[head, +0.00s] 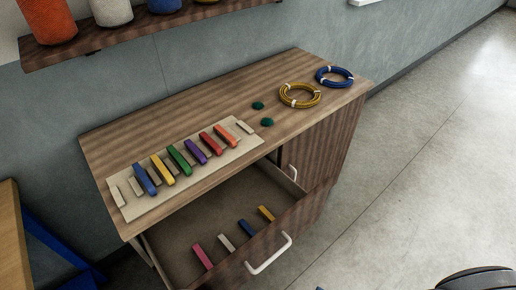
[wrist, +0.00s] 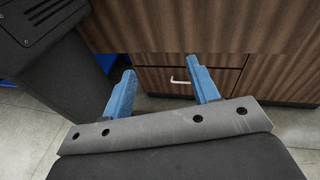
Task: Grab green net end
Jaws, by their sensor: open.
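Two small dark green lumps (head: 258,105) (head: 267,122) lie on the cabinet top to the right of the board. I cannot tell which green thing is the net end, and no net shows clearly. My gripper (wrist: 163,70) has two blue fingers spread apart with nothing between them.
The cabinet's drawer (head: 283,233) is pulled out, with several bars inside. A yellow coil (head: 300,102) and a blue coil (head: 335,83) lie at the top's right end. A shelf (head: 130,38) with spools hangs above. Open floor (head: 420,150) lies to the right.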

